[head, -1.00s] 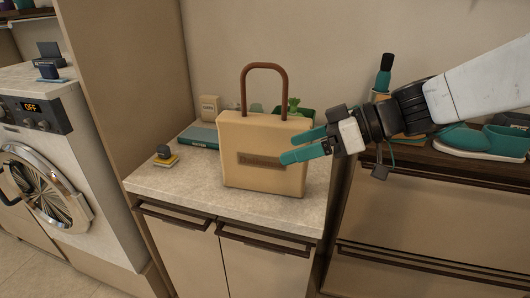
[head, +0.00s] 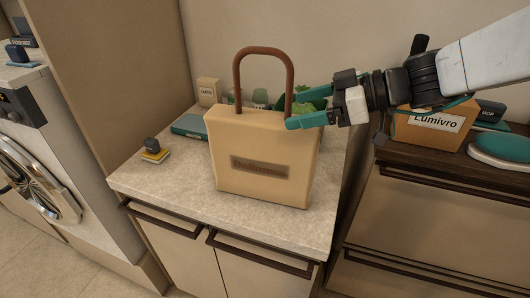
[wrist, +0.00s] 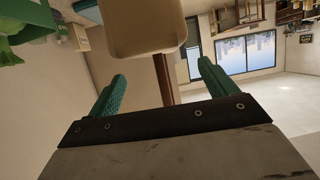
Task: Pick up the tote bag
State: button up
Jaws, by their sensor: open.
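The tan tote bag (head: 263,155) stands upright on the counter, with a brown label on its front and a brown arched handle (head: 264,52) above it. My gripper (head: 308,119) is at the bag's upper right, by the right leg of the handle. In the wrist view my open gripper (wrist: 162,88) has its teal fingers spread apart. The brown handle (wrist: 162,72) runs between the fingers, and the tan bag (wrist: 142,25) shows above. I cannot tell whether a finger touches the bag.
The pale counter (head: 150,188) also holds a teal book (head: 190,126), a small box (head: 208,91), a yellow and dark item (head: 154,151) and a green plant (head: 306,107) behind the bag. A washing machine (head: 35,175) is left. A labelled box (head: 432,128) is on the right cabinet.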

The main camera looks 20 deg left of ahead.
aim_at(274, 118)
jog(key=x, duration=0.6)
jog(key=shift+a+f, duration=0.1)
jog(key=shift+a, duration=0.15)
jog(key=c, duration=1.8)
notch_tip(274, 118, up, 28)
jog(key=shift+r, duration=0.1)
